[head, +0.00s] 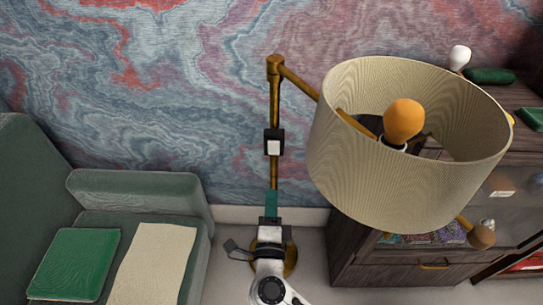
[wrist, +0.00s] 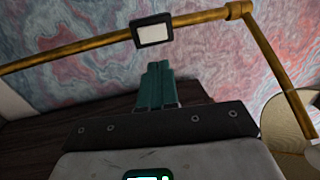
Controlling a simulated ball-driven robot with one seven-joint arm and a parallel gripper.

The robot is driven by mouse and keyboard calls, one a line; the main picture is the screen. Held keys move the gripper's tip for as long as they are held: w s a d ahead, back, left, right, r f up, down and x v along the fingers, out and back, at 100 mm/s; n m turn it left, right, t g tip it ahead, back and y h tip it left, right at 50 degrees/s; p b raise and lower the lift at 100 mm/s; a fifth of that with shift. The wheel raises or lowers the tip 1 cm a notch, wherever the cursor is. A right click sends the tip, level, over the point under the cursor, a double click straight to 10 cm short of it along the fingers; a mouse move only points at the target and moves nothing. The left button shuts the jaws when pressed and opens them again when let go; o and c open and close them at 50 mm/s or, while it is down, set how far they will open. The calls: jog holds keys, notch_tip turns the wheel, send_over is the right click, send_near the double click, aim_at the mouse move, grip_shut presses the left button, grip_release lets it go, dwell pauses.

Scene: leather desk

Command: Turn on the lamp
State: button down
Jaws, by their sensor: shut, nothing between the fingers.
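A floor lamp has a brass pole (head: 275,105), a ribbed cream shade (head: 350,170) and an orange bulb (head: 404,120) inside it. No clear glow shows on the shade. A dark box with a white switch face (head: 273,147) sits on the pole; it also shows in the wrist view (wrist: 153,34). My gripper (head: 271,193) is shut and empty, its teal fingers below the switch in the head view. In the wrist view, the fingertips (wrist: 158,66) are just under the switch box, with a small gap in the picture. My arm covers part of the lamp's round base (head: 290,258).
A green sofa (head: 135,190) with a green cushion (head: 75,262) and a cream throw (head: 155,262) stands at left. A dark wood cabinet (head: 345,250) stands at right under the shade. A marbled wall (head: 180,90) is behind the lamp.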

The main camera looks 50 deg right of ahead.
aim_at(274, 145)
jog(key=p+x, duration=0.2)
jog(key=x, duration=1.2)
jog(key=shift+w+d+r+p, duration=0.15)
jog(key=shift+r+p, duration=0.1)
jog(key=shift+p, duration=0.15)
jog(key=shift+f, duration=0.1)
